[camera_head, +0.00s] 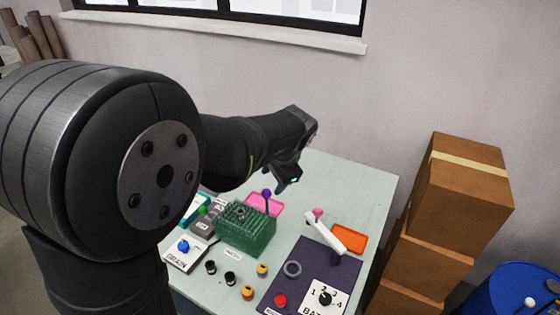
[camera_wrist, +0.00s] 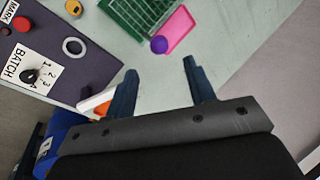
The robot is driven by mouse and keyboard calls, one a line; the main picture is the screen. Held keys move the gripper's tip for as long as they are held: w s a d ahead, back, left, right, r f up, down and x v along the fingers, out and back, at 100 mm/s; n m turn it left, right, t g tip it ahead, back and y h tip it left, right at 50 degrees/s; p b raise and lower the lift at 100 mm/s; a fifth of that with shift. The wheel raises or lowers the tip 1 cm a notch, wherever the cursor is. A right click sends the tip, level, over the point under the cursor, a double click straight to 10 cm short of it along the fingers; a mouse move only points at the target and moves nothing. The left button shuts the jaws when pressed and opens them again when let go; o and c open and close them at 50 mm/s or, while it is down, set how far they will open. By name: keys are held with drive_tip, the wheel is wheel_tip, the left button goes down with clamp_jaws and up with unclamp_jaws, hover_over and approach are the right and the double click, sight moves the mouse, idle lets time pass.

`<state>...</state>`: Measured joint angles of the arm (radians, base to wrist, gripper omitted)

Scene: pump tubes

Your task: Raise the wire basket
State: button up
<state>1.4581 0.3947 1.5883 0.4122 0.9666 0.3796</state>
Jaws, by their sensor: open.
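The green wire basket (camera_head: 247,230) sits on the pale table, left of the dark mat. In the wrist view, part of the basket (camera_wrist: 140,15) shows at the top edge, and the rest is cut off. A purple ball knob (camera_head: 267,193) stands by the basket's back side, beside a pink tray (camera_head: 265,205). The knob (camera_wrist: 159,45) and the pink tray (camera_wrist: 180,30) also show in the wrist view, just beyond my fingertips. My gripper (camera_head: 284,180) is above the table, behind and right of the basket. Its fingers (camera_wrist: 160,70) are apart with nothing between them.
A dark mat (camera_head: 330,262) holds a grey ring (camera_head: 292,269), a red button (camera_head: 280,300) and a BATCH dial (camera_head: 325,298). A white lever (camera_head: 326,232) with a pink knob stands beside an orange tray (camera_head: 349,239). Cardboard boxes (camera_head: 455,195) stand right of the table.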

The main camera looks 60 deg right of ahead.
sight(267, 191)
drive_tip(key=v, duration=0.8)
drive_tip(key=shift+r, duration=0.3)
drive_tip(key=shift+s, duration=0.15)
drive_tip(key=x, duration=1.7)
drive_tip(key=shift+w+f, duration=0.2)
drive_tip(key=shift+f, duration=0.15)
